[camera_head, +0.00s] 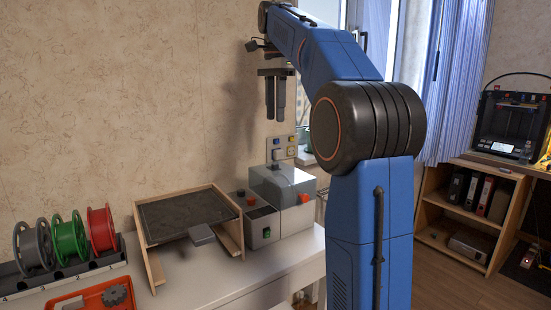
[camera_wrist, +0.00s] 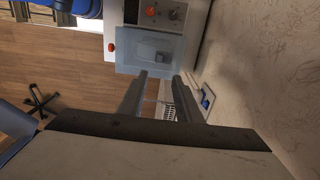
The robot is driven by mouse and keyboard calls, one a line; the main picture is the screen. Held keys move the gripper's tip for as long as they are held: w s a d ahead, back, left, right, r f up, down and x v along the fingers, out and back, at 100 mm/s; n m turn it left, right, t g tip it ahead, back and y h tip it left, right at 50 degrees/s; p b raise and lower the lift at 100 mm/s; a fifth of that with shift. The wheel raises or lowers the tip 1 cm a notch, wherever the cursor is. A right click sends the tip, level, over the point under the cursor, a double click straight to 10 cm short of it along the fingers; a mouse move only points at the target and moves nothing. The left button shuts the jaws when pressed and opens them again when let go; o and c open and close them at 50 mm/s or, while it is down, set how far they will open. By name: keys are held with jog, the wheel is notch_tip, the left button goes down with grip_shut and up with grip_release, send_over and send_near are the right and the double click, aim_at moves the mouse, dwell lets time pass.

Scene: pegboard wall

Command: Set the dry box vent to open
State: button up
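The dry box appears to be the pale box (camera_head: 291,215) with a grey, see-through-looking top, at the right end of the bench. An orange-red knob (camera_head: 304,198) sits on its near side; it may be the vent control, but its setting is too small to read. In the wrist view the box (camera_wrist: 150,52) is near the top, with an orange-red knob (camera_wrist: 111,47) at its left edge. My gripper (camera_head: 275,118) hangs above the box, fingers down, apart from it. In the wrist view the fingers (camera_wrist: 160,77) are spread with nothing between them.
A dark-topped wooden stand (camera_head: 185,212), filament spools (camera_head: 70,240) and an orange tray (camera_head: 95,298) are further left. A wall panel (camera_head: 282,148) is behind. The air around my gripper looks clear.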

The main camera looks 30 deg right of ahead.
aim_at(275, 164)
notch_tip(275, 164, down, 15)
jog(key=shift+r, duration=0.1)
dwell(0.4)
jog(key=shift+c, duration=0.7)
